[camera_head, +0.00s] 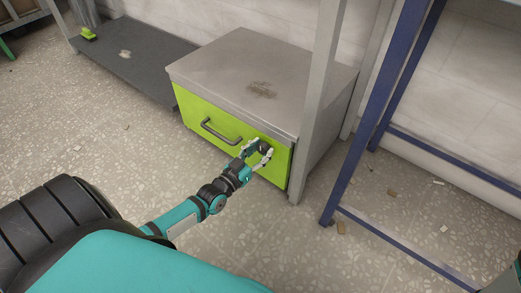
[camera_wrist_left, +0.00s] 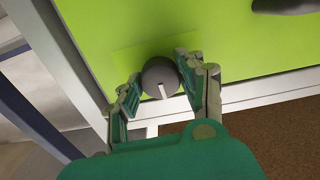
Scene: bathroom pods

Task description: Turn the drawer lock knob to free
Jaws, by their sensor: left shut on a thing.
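The lock knob (camera_wrist_left: 160,76) is a round dark grey knob with a pale pointer line, on the green drawer front (camera_wrist_left: 215,35). In the left wrist view the pointer line runs toward the bottom edge, slightly tilted. My left gripper (camera_wrist_left: 158,85) has its two fingers on either side of the knob and is shut on it. In the head view the left gripper (camera_head: 262,152) is at the right part of the drawer front (camera_head: 190,108), right of the dark bar handle (camera_head: 220,131). The drawer looks closed. My right gripper is not in view.
The grey cabinet top (camera_head: 240,65) is stained and bare. A grey post (camera_head: 322,95) stands close at the cabinet's right corner, and a blue frame (camera_head: 365,120) is farther right. A low dark shelf (camera_head: 140,60) lies to the left. The speckled floor in front has small scraps.

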